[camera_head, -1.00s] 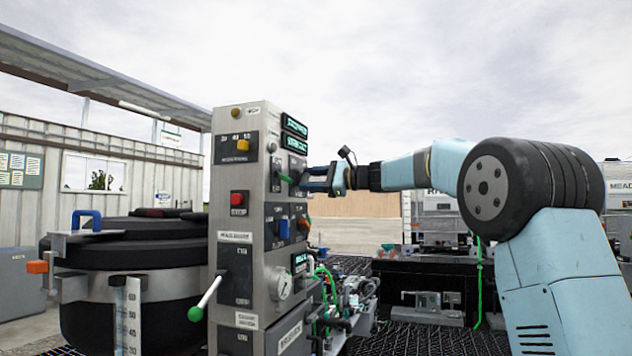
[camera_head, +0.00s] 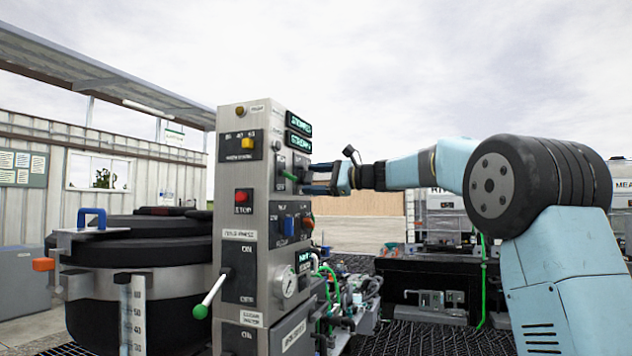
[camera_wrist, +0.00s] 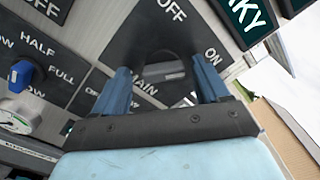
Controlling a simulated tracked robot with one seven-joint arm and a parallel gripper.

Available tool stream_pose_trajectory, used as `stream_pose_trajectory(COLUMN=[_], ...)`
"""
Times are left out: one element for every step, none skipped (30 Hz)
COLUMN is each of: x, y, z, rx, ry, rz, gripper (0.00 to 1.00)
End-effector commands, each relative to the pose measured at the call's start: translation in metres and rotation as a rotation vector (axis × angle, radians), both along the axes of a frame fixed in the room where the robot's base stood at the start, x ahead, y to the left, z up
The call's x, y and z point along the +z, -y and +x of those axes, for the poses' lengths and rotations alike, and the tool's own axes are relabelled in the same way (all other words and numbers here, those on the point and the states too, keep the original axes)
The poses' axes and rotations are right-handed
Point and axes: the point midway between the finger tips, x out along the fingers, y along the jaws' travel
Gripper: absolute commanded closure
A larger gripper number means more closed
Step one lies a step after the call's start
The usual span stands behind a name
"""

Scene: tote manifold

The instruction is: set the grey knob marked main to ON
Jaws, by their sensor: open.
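The grey knob (camera_wrist: 165,72) sits on a dark plate (camera_wrist: 130,42) lettered MAIN, OFF and ON in the wrist view. My gripper (camera_wrist: 164,78) is open, with one blue finger on each side of the knob. I cannot tell whether the fingers touch it. The knob's grey bar lies roughly across the gap between the fingers; which mark it points to is not clear. In the head view my gripper (camera_head: 318,184) is at the right-hand face of the grey control cabinet (camera_head: 262,215), and the knob is hidden there.
A blue knob (camera_wrist: 20,75) marked HALF and FULL is beside the main plate. The cabinet front carries a red stop button (camera_head: 241,196) and a green-tipped lever (camera_head: 209,297). A black drum (camera_head: 150,250) stands left. Hoses lie low at right.

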Motion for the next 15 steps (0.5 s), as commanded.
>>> stream_pose_trajectory(x=[0.0,0.0,0.001,0.001,0.001,0.0,0.0,0.001,0.0,0.0,0.0,0.0,0.0,-0.001,-0.001], y=[0.006,0.01,0.015,0.019,0.025,0.032,0.038,0.043,0.051,0.056,0.062,0.07,0.075,0.08,0.087], z=[-0.001,-0.003,-0.005,-0.007,-0.009,-0.011,-0.013,-0.016,-0.019,-0.021,-0.023,-0.026,-0.028,-0.03,-0.033], rx=[-0.004,-0.004,-0.004,-0.004,-0.004,-0.006,-0.005,-0.004,-0.005,-0.004,-0.004,-0.004,-0.003,-0.003,-0.003], ry=[0.0,0.0,0.001,0.001,0.0,-0.001,-0.001,0.0,0.0,-0.001,0.0,0.0,0.0,0.0,0.0], rz=[0.0,0.0,0.0,0.0,0.001,0.001,0.0,0.001,0.0,0.0,0.0,-0.001,-0.001,-0.001,-0.001], gripper=[0.26,0.26,0.26,0.26,0.26,0.26,0.26,0.26,0.26,0.26,0.26,0.26,0.26,0.26,0.26])
